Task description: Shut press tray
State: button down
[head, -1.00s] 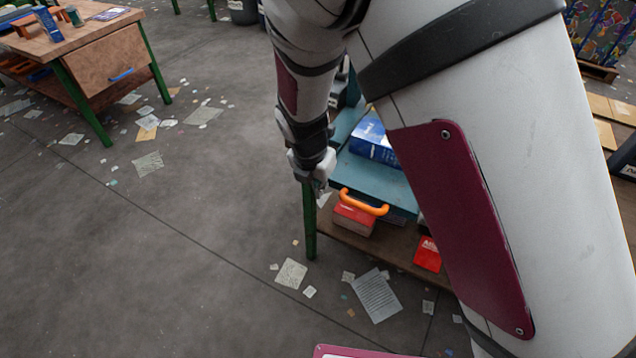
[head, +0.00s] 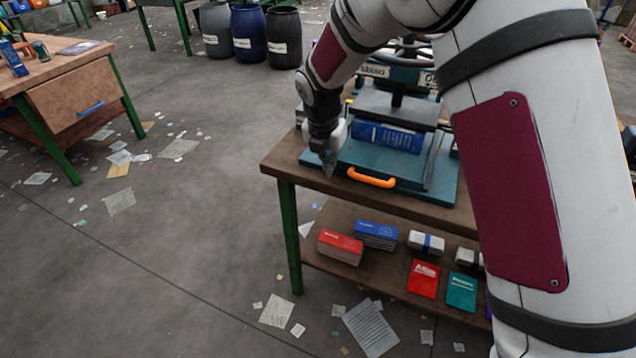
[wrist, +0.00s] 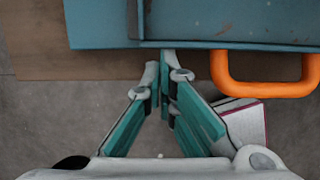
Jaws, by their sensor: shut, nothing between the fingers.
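The press tray (head: 350,159) is a teal slab with an orange handle (head: 371,178) on its front edge. It sticks out from under the press (head: 393,105) toward the bench's front edge, with a blue book (head: 387,136) lying on it. My gripper (head: 328,166) points down at the tray's front left, left of the handle. In the wrist view my gripper (wrist: 165,72) is shut and empty, its tips close to the tray's front edge (wrist: 190,43). The handle (wrist: 262,90) is to their right. Whether the tips touch the tray is unclear.
The wooden bench (head: 290,160) has green legs and a lower shelf (head: 330,262) with several books. Papers litter the floor. Another bench (head: 75,65) stands at left, barrels (head: 262,35) at the back. The floor at left is mostly open.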

jog(key=shift+w+d+b, duration=0.2)
jog(key=shift+w+d, duration=0.1)
jog(key=shift+w, duration=0.5)
jog(key=shift+w+d+b, duration=0.2)
jog(key=shift+w+d, duration=0.1)
jog(key=shift+w, duration=0.5)
